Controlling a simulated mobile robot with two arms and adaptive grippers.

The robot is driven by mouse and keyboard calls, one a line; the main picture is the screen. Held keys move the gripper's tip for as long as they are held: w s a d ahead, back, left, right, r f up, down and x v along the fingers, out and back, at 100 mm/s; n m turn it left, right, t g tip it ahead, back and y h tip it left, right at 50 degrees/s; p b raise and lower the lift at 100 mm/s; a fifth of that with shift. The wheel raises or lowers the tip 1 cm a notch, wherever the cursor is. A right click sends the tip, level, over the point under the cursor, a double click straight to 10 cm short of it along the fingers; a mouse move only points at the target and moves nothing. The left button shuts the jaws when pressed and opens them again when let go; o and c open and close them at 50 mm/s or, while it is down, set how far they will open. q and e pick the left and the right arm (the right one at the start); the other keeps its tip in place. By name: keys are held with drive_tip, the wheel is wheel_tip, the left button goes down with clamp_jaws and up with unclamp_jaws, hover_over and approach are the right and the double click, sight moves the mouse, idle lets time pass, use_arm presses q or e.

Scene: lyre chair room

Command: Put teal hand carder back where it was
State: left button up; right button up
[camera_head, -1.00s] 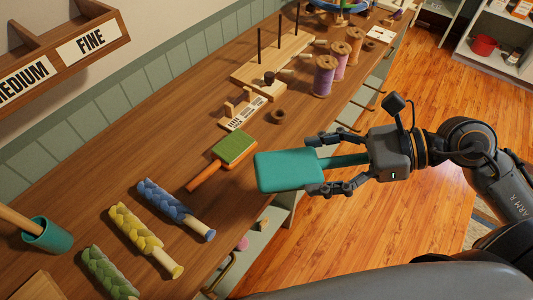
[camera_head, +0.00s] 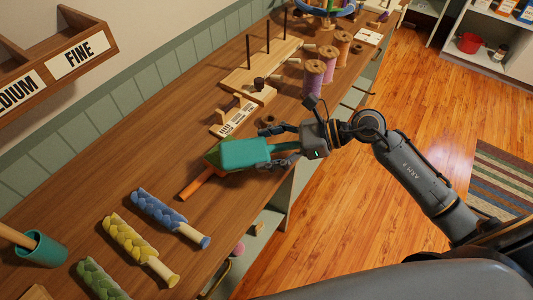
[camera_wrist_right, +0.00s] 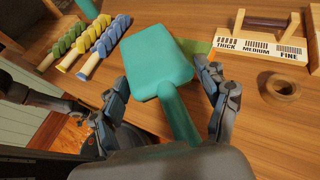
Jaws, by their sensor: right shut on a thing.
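The teal hand carder (camera_head: 243,153) has a flat rectangular head and a teal handle. My right gripper (camera_head: 285,151) is shut on its handle and holds it over the bench's front part. In the right wrist view the carder (camera_wrist_right: 158,62) points away between the fingers of my right gripper (camera_wrist_right: 165,105). A second carder with an orange handle (camera_head: 198,185) and a green pad lies on the bench. The teal head overlaps most of that pad in the head view; I cannot tell whether they touch. My left gripper is not in view.
Blue (camera_head: 170,216), yellow (camera_head: 140,247) and green (camera_head: 103,282) wool rolls lie at the near left. A thick-medium-fine gauge block (camera_head: 234,118), a tape ring (camera_head: 267,120) and spools (camera_head: 313,78) stand farther along the wooden bench (camera_head: 150,170).

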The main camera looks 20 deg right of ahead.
sight(266, 157)
wheel_tip(266, 157, down, 3)
drive_tip(key=shift+w+f+p, duration=0.1)
drive_tip(key=shift+f+p, duration=0.05)
drive_tip(key=shift+p, duration=0.2)
drive_tip(key=shift+f+b, duration=0.55)
drive_tip(key=shift+b, duration=0.15)
drive_tip(key=shift+f, duration=0.1)
drive_tip(key=o, duration=1.2)
